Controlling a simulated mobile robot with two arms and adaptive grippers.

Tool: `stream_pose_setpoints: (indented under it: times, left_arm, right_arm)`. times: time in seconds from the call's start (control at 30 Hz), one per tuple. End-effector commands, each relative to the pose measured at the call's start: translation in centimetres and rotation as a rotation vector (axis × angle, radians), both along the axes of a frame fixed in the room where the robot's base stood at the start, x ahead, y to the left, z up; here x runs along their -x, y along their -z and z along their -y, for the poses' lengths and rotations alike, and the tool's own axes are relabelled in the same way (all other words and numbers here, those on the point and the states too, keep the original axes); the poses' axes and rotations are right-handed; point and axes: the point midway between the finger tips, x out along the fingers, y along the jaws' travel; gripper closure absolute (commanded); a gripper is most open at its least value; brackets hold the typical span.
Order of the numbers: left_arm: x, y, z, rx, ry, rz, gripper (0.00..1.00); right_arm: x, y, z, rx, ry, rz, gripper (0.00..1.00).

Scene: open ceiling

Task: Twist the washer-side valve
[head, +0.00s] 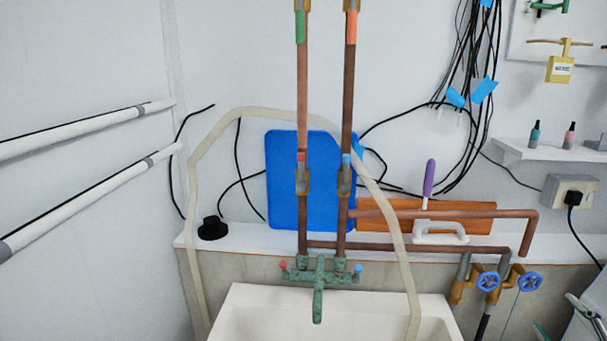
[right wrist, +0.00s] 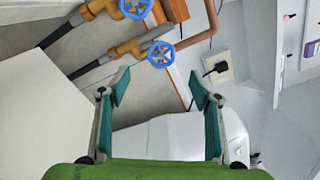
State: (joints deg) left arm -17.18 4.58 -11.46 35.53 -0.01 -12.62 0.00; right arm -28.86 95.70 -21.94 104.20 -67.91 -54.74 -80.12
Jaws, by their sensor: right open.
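Two brass valves with blue round handles sit on copper pipes at the right end of the sink. The right-hand handle (head: 530,281), nearer the white washer (right wrist: 180,135), also shows in the right wrist view (right wrist: 160,53). The other blue handle (head: 488,281) is just left of it and sits at the top edge of the right wrist view (right wrist: 135,9). My right gripper (right wrist: 160,90) is open and empty, with green finger pads. The washer-side handle lies ahead of the gap between its fingertips, apart from them. In the head view its fingers show at the lower right corner. My left gripper is not in view.
A white sink (head: 260,302) with a green tap (head: 318,290) stands left of the valves. A copper pipe (head: 470,213) runs above them. A wall socket (head: 570,193) with a plugged black cable is to their right. A pale hose (head: 400,235) hangs into the sink.

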Motion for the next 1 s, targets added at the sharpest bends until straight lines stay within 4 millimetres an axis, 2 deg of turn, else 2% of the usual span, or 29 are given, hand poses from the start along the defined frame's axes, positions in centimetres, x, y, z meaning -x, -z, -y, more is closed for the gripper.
stream_pose_setpoints:
  times: [0.3,0.37,0.43,0.57,0.73,1.0]
  left_arm:
    - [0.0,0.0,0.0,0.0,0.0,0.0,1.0]
    - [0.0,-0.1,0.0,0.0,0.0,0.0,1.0]
    - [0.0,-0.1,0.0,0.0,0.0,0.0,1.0]
    - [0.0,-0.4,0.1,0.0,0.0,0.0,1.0]
    - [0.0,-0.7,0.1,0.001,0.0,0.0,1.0]
    - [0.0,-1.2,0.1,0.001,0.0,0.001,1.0]
  right_arm:
    - [0.0,0.1,0.0,-0.018,0.004,0.001,0.43]
    - [-0.1,0.3,0.1,-0.076,0.014,0.0,0.43]
    - [-0.2,0.9,0.2,-0.215,0.037,0.004,0.43]
    - [-0.6,2.6,0.4,-0.666,0.109,0.026,0.43]
    - [-0.9,4.6,0.0,-1.384,0.206,0.098,0.43]
    - [-0.8,5.3,-1.1,-2.472,0.288,0.272,0.43]
